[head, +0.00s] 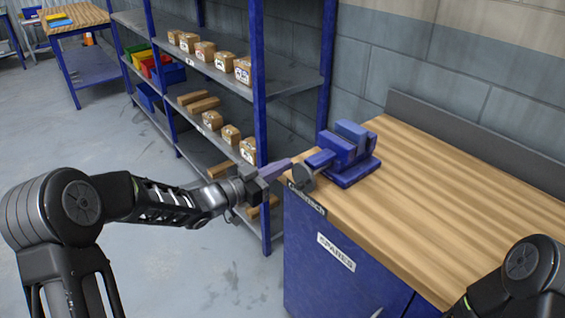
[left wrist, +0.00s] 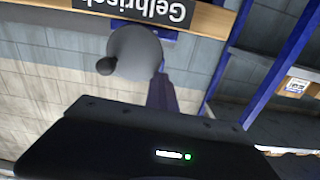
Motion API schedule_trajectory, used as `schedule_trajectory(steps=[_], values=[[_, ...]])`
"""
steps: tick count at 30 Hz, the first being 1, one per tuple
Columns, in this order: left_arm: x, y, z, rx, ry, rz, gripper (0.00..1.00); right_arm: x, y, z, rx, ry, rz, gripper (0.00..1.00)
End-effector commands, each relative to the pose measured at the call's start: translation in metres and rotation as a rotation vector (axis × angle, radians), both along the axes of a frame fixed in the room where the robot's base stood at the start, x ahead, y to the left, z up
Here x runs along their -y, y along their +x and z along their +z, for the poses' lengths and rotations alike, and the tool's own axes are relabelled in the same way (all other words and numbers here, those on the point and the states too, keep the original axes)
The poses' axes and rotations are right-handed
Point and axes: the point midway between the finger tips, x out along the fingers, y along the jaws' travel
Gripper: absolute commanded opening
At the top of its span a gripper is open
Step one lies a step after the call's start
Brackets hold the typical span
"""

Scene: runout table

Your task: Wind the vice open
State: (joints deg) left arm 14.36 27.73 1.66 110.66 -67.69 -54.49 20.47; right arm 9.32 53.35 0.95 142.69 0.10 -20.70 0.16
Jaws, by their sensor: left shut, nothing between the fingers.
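The blue vice (head: 345,155) is bolted or set on the left end of the wooden bench top. Its grey round handwheel (head: 302,178) faces my left arm at the bench's edge. In the left wrist view the handwheel (left wrist: 138,52) shows as a grey disc with a small dark knob (left wrist: 106,66) on its rim. My left gripper (head: 288,164) is shut and empty, its purple-grey fingers just beside the wheel in the head view. In the left wrist view the fingers (left wrist: 162,92) partly overlap the wheel's lower right; contact cannot be told. My right gripper is out of view.
The wooden bench top (head: 450,200) is clear right of the vice. Its blue cabinet carries a "SPARES" label (head: 336,252). A blue-framed shelf rack (head: 259,100) with several cardboard boxes stands close behind my left gripper. Open floor (head: 200,270) lies left of the cabinet.

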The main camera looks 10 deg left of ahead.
Motion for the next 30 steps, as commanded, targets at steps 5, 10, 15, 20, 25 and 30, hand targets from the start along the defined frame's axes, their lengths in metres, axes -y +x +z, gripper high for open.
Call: schedule_trajectory(steps=[5,10,15,20,25,30], values=[[0.0000,0.0000,-0.0004,-0.001,-0.002,0.000,0.00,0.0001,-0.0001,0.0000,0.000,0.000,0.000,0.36],[-0.0018,0.0013,-0.0029,-0.053,-0.061,0.001,0.00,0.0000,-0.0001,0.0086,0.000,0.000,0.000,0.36],[-0.0018,0.0015,-0.0049,-0.062,-0.075,0.000,0.00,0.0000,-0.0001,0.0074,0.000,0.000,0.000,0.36],[-0.0018,0.0015,-0.0049,-0.062,-0.075,0.000,0.06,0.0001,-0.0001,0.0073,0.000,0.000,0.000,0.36],[-0.0018,0.0014,-0.0049,-0.062,-0.073,0.000,0.20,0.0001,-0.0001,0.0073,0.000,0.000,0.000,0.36],[-0.0018,0.0013,-0.0049,-0.062,-0.073,0.000,0.34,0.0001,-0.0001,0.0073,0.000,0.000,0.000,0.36]])
